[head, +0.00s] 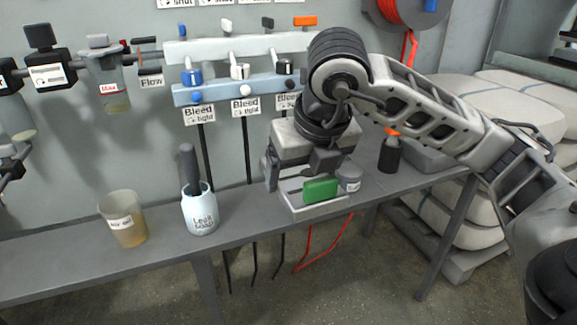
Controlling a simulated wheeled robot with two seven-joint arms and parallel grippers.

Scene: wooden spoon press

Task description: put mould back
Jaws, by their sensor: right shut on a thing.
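My right gripper (312,175) reaches down from the right over a light grey tray (318,207) on the bench. It is shut on a green block (320,190), which stands upright at or just above the tray. The fingers and the arm hide part of the block and the back of the tray, so I cannot tell whether the block rests in it. I see nothing that is plainly marked as a mould. My left gripper is not in view.
Valves and a blue manifold (215,92) are behind. Pale sacks (455,215) are at right.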

